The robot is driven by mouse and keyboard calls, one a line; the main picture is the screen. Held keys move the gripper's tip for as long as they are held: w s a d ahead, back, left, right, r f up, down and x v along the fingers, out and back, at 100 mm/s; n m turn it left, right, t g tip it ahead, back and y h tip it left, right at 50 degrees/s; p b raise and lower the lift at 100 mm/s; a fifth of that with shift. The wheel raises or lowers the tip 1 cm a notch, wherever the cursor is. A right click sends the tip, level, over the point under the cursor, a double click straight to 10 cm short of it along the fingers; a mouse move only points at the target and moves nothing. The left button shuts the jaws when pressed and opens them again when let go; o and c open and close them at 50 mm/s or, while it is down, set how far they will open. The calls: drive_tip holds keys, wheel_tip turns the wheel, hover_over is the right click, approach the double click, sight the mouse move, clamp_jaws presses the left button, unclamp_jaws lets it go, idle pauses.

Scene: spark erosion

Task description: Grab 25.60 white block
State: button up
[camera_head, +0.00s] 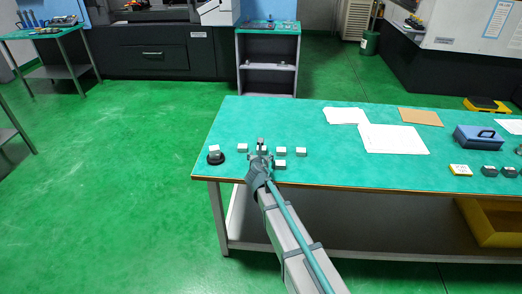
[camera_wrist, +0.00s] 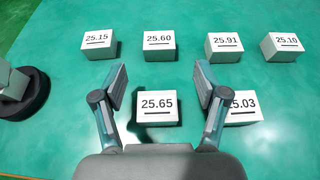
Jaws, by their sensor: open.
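The white block marked 25.60 (camera_wrist: 159,42) lies in the back row on the green table, second from the left in the wrist view. A block marked 25.15 (camera_wrist: 98,43) is left of it and one marked 25.91 (camera_wrist: 223,45) is right. My gripper (camera_wrist: 159,75) is open and empty, its fingertips short of the 25.60 block in the picture. The block marked 25.65 (camera_wrist: 157,108) shows between its fingers, and the right finger partly covers the block marked 25.03 (camera_wrist: 244,108). In the head view my gripper (camera_head: 261,153) partly hides the blocks around it.
A block marked 25.10 (camera_wrist: 283,46) ends the row at right. A dark round base (camera_head: 215,158) with a grey-white piece stands near the table's left edge. Papers (camera_head: 392,139), a blue box (camera_head: 478,137) and small blocks lie farther right. Table space right of the row is clear.

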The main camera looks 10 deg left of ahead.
drive_tip(key=shift+p+x, duration=0.6)
drive_tip(key=shift+x, duration=2.15)
drive_tip(key=shift+s, duration=0.1)
clamp_jaws()
